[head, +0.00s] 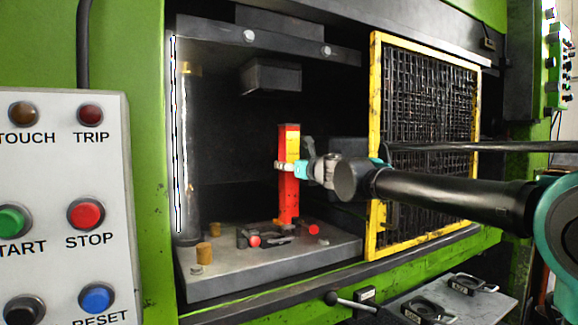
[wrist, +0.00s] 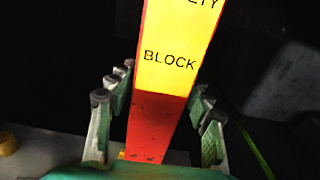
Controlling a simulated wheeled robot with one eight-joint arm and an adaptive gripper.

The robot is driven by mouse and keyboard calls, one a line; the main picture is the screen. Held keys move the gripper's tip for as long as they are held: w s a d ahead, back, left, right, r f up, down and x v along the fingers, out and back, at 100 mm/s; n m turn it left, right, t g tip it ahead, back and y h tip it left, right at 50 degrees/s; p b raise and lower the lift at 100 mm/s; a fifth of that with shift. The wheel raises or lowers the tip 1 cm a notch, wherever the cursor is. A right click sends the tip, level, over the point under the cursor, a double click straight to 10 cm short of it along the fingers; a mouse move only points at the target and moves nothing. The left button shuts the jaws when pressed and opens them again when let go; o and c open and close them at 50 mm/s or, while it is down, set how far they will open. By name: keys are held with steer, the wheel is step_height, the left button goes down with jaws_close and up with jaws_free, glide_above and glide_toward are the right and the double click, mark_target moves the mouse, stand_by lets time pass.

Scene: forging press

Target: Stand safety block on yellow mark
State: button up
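The safety block (head: 289,195) is a tall red bar with a yellow upper face. It stands upright inside the press, over the grey bed (head: 230,278). The wrist view shows the block (wrist: 160,110) close up, with "BLOCK" in black on its yellow part. My gripper (head: 285,166) is around the block at about mid-height. Whether the block's foot touches the bed is unclear. I cannot make out a yellow mark on the bed.
Orange-yellow stubs (head: 204,253) stand at the bed's left. Red-tipped dark parts (head: 254,241) lie around the block's foot. A yellow-framed mesh guard (head: 374,130) stands at the right, beside my arm. The ram (head: 271,75) hangs above. A control panel (head: 65,200) is at the left.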

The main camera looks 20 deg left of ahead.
steer(key=shift+o, duration=0.9)
steer(key=shift+r, duration=0.15)
steer(key=v, duration=1.2)
steer(key=shift+s, duration=0.1)
